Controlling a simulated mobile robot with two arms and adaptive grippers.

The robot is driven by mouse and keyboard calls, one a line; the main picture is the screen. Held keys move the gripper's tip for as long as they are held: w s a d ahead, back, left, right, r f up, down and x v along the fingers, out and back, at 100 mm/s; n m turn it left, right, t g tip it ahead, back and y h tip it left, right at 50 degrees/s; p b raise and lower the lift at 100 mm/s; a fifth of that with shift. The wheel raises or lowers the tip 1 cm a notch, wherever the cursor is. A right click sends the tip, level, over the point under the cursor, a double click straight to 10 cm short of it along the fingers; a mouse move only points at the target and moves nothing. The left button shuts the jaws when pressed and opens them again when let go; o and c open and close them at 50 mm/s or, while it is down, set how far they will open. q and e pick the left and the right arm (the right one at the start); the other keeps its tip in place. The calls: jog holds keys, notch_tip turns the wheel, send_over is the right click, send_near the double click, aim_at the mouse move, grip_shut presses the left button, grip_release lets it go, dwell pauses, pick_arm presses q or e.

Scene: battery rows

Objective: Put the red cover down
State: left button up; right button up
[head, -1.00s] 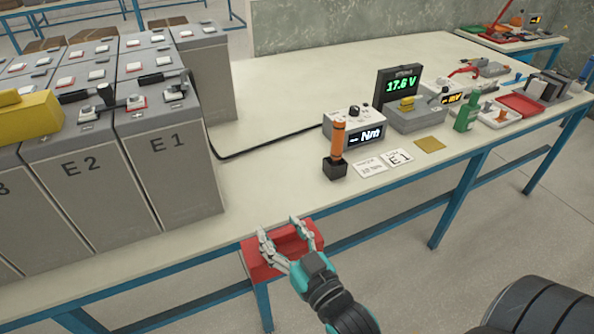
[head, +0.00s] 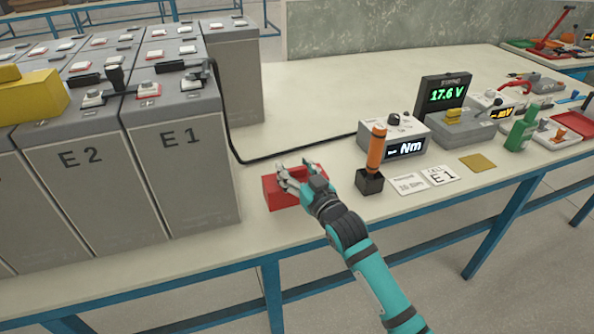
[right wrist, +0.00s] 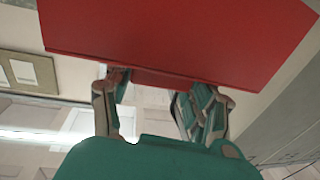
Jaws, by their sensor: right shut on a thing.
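The red cover (head: 281,193) is a small red box-like piece at the table's front part, right of the battery marked E1. My right gripper (head: 294,177) is shut on it, with the fingers over its top and right side. In the right wrist view the red cover (right wrist: 180,40) fills the upper middle, and the fingers (right wrist: 160,100) meet its near edge. In the head view the cover is over the tabletop; I cannot tell whether it touches it. My left gripper is not in view.
Grey batteries (head: 180,165) stand in rows on the left, with a yellow block (head: 35,98) on top. An orange-handled tool in a black stand (head: 370,182) is close to the right of my gripper. The torque meter (head: 400,148) stands behind it. The table behind the cover is mostly clear.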

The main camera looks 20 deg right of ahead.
jog(key=w, duration=0.1)
jog(key=w+d, duration=0.1)
jog(key=w, duration=0.1)
jog(key=shift+w+d+f, duration=0.15)
jog(key=shift+w, duration=0.05)
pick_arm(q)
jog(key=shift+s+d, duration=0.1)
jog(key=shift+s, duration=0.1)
pick_arm(e)
jog(key=shift+w+d+f, duration=0.1)
jog(key=shift+w+f, duration=0.1)
jog(key=shift+f, duration=0.75)
jog(key=shift+w+d+f, duration=0.1)
jog(key=shift+w+f, duration=0.1)
jog(key=shift+f, duration=0.7)
jog(key=o, duration=1.2)
jog(key=shift+f, duration=0.1)
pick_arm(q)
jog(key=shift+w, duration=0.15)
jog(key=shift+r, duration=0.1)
pick_arm(e)
jog(key=shift+s, duration=0.1)
jog(key=s, duration=0.4)
jog(key=s+d, duration=0.1)
jog(key=s, duration=0.2)
jog(key=s+d, duration=0.1)
jog(key=s, duration=0.3)
jog(key=shift+s, duration=0.3)
